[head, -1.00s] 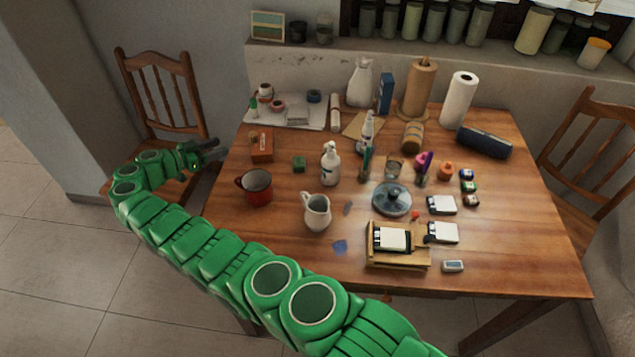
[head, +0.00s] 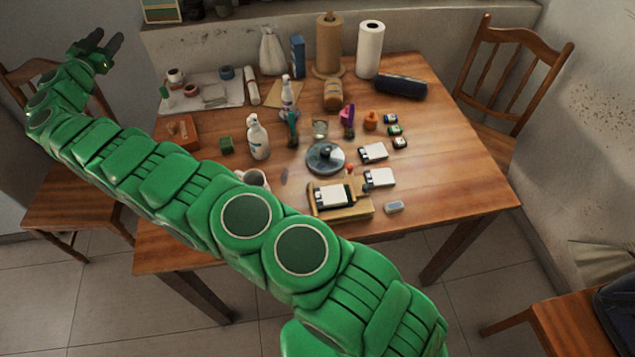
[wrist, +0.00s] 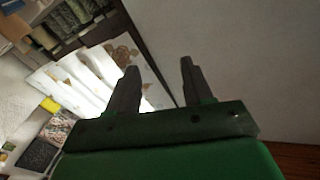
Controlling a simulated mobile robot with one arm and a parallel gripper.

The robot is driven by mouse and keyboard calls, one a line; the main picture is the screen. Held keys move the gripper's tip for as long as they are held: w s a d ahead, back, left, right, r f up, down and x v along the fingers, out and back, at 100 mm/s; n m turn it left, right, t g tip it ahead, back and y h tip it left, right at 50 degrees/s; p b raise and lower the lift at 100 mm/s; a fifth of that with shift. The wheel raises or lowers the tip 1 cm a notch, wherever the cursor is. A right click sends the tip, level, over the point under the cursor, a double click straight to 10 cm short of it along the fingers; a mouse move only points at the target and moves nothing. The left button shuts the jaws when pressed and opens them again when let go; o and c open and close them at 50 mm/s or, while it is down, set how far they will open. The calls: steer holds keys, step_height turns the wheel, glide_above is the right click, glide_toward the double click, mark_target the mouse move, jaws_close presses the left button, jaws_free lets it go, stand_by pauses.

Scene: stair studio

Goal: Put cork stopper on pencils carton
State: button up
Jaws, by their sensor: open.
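My gripper (head: 109,40) is open and empty, raised at the upper left of the head view, beyond the table's left edge and over the chair there. In the wrist view its two fingers (wrist: 159,66) stand apart with nothing between them. A small red-brown box (head: 183,132) with a pale mark lies near the table's left edge; it may be the pencils carton, but I cannot read it. My gripper is well apart from it. I cannot make out the cork stopper for sure among the small things on the table.
The wooden table (head: 455,170) is crowded with a spray bottle (head: 258,138), a glass lid (head: 325,158), a wooden tray (head: 345,213), a paper roll (head: 370,50) and small items. My arm hides the table's front left. The right side is mostly clear. A chair (head: 515,75) stands at right.

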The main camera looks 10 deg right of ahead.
steer(key=w+d+r+n+t+y, duration=0.1)
steer(key=w+d+r+n+y, duration=0.15)
steer(key=r, duration=0.35)
steer(key=w+d+r+n+y, duration=0.1)
steer(key=r+n+y, duration=0.15)
steer(key=r, duration=0.35)
steer(key=w+d+r+n+t+y, duration=0.1)
steer(key=w+d+r+y, duration=0.15)
steer(key=r, duration=0.25)
steer(key=s+d+r+n+g+y, duration=0.35)
steer(key=s+d+y, duration=0.2)
steer(key=d, duration=0.35)
steer(key=s+d+f+g+h, duration=0.1)
steer(key=s+d+f+g, duration=0.45)
steer(key=s+d, duration=0.65)
steer(key=s+d+f+g+h, duration=0.2)
steer(key=s+d+f+g, duration=0.3)
steer(key=s+d, duration=0.75)
steer(key=s+d+f+m+g+h, duration=0.1)
steer(key=s+d, duration=0.4)
steer(key=s, duration=0.8)
steer(key=s+d+f+m+g+h, duration=0.1)
steer(key=s+d+f+g, duration=0.3)
steer(key=s, duration=0.9)
steer(key=s+d+f+m+g+h, duration=0.1)
steer(key=s+d+f, duration=0.4)
steer(key=s, duration=0.9)
steer(key=shift+d+f+g+h, duration=0.3)
steer(key=shift+d+g, duration=0.3)
steer(key=shift+g, duration=0.2)
